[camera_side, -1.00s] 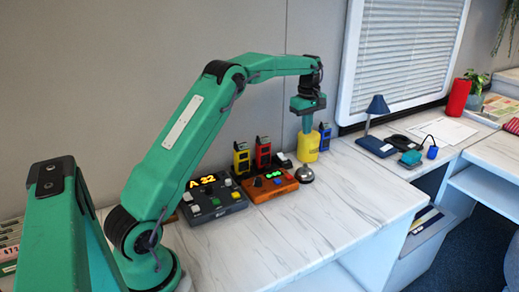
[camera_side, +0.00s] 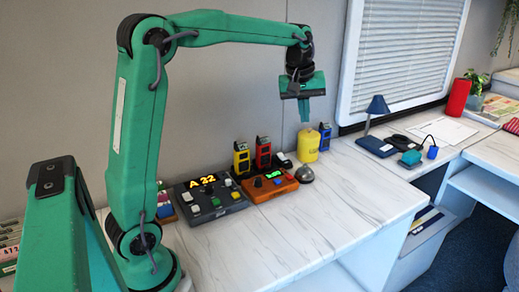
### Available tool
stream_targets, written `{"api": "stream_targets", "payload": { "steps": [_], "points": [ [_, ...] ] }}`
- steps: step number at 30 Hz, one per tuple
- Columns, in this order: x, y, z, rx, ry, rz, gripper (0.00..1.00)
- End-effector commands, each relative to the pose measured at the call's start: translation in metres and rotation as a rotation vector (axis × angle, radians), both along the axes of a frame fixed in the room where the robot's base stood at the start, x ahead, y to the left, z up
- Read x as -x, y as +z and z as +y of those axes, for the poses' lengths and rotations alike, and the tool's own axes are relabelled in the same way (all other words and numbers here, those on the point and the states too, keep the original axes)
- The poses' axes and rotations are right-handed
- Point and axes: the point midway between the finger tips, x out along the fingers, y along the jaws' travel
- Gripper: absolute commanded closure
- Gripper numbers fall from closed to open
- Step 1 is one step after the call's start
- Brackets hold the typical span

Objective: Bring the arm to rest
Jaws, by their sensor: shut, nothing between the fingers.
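My gripper (camera_side: 304,112) hangs pointing down in the side view, its fingers together and empty. It is above and slightly left of a yellow canister (camera_side: 308,146) that stands upright on the marble counter (camera_side: 300,222). The fingertips are close to the canister's top in the picture; whether they touch it I cannot tell. My arm is bent, with the upper link upright and the forearm reaching right.
A dark console (camera_side: 210,198) with a lit display and an orange console (camera_side: 270,186) stand on the counter. Yellow (camera_side: 241,159), red (camera_side: 263,152) and blue (camera_side: 325,137) handsets stand behind. A bell (camera_side: 304,174) sits in front of the canister. The counter's front is clear.

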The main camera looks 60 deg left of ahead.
Motion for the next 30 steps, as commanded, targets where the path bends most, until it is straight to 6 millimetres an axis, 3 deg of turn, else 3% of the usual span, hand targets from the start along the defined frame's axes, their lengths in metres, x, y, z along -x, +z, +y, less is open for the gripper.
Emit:
{"api": "stream_targets", "payload": {
  "steps": [7, 16, 30],
  "points": [
    [0.049, 0.016, -0.032, -0.047, -0.19, -0.048, 1.0],
    [0.11, 0.017, -0.062, -0.112, -0.417, -0.103, 1.0],
    [0.203, -0.015, -0.096, -0.229, -0.762, -0.188, 1.0]
  ]
}}
